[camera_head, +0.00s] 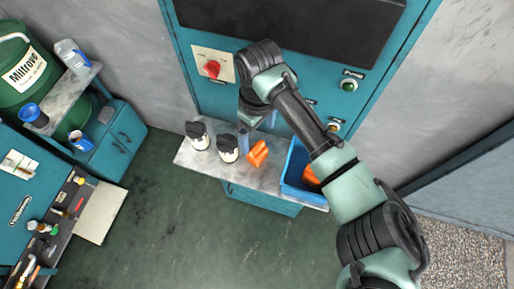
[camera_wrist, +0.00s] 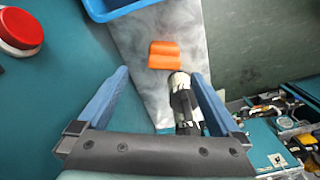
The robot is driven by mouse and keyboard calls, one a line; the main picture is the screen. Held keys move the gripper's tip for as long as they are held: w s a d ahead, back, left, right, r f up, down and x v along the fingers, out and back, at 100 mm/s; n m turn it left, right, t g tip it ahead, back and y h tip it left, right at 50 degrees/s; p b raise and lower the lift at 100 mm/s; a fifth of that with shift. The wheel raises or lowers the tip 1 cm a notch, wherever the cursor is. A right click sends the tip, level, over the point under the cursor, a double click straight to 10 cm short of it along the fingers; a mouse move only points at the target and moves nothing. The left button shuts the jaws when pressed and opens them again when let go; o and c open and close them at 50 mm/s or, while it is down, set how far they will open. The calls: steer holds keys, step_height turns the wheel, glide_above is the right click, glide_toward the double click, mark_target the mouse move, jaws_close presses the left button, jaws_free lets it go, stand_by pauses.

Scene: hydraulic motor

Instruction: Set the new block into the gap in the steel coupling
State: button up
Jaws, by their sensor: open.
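An orange block (camera_head: 258,153) lies on the grey bench top (camera_head: 190,158); it also shows beyond my fingers in the wrist view (camera_wrist: 164,55). It looks like two pieces side by side or one grooved piece. More orange (camera_head: 310,176) shows inside the blue bin, partly hidden by my arm. My gripper (camera_head: 257,128) is above the bench near the orange block. In the wrist view its blue fingers (camera_wrist: 160,97) are wide apart with nothing held. I cannot make out the steel coupling for certain in either view.
Two black-and-white items (camera_head: 198,136) (camera_head: 228,149) stand on the bench; one shows below the fingers in the wrist view (camera_wrist: 183,97). The blue bin (camera_head: 289,178) is at the bench's right. Behind stands a teal cabinet (camera_head: 215,98) with a red knob (camera_head: 212,69).

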mark_target(257, 146)
steer(key=shift+s+f+p, duration=0.25)
steer(key=shift+f+p, duration=0.1)
steer(key=shift+f, duration=0.1)
steer(key=shift+s+a+f+p, duration=0.1)
steer(key=shift+f+p, duration=0.25)
steer(key=shift+f, duration=0.85)
steer(key=shift+a+f+p, duration=0.1)
steer(key=shift+f+p, duration=0.25)
steer(key=shift+f, duration=0.8)
steer(key=shift+d, duration=0.1)
steer(key=shift+r, duration=0.1)
jaws_close()
